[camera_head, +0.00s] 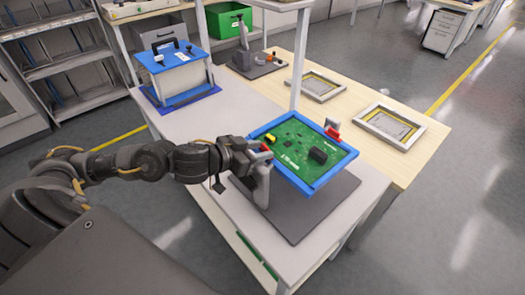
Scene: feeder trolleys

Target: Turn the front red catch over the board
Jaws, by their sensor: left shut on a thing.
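A green circuit board (299,147) lies in a blue frame (335,171), tilted above a dark grey base (298,221). A grey support (262,186) shows at the frame's left. One red catch (265,148) is at the frame's left edge, mostly covered by my left gripper (260,152). The gripper is shut on this catch; its exact turn is hard to see. The other red catch (332,132) stands at the right edge on a pale mount. My right gripper is not in view.
A blue-topped box (174,58) stands at the back left of the white table (233,93). A white post (299,62) rises behind the board. Two framed panels (391,125) (318,86) lie on the wooden table to the right. The table between box and board is clear.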

